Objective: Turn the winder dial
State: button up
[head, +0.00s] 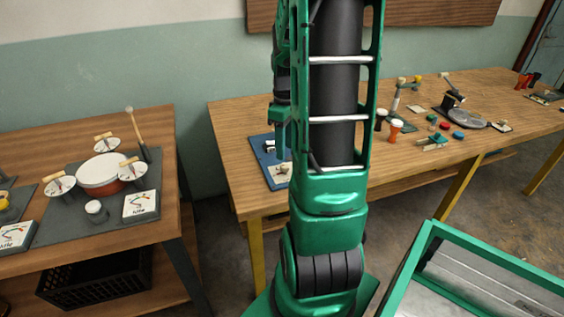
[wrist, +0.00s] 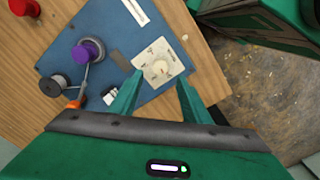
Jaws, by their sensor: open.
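The winder dial (wrist: 161,67) is a small round cream knob on a square cream plate with markings. It sits on a blue board on the wooden table. In the wrist view my gripper (wrist: 159,84) is open, with its two green fingers on either side of the plate's lower part. I cannot tell how high the fingertips are above it. In the head view my arm hides most of the blue board (head: 262,150), and part of the cream plate (head: 280,172) shows at its left.
On the blue board are a purple spool (wrist: 87,50), a grey spool (wrist: 54,85) and an orange piece (wrist: 73,104). A red object (wrist: 24,7) stands on the table. A drum (head: 100,176) is on the left table. A green-framed bin (head: 425,240) stands at the lower right.

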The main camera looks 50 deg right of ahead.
aim_at(285, 165)
notch_tip(285, 165, down, 6)
jog(key=shift+f, duration=0.25)
jog(key=c, duration=1)
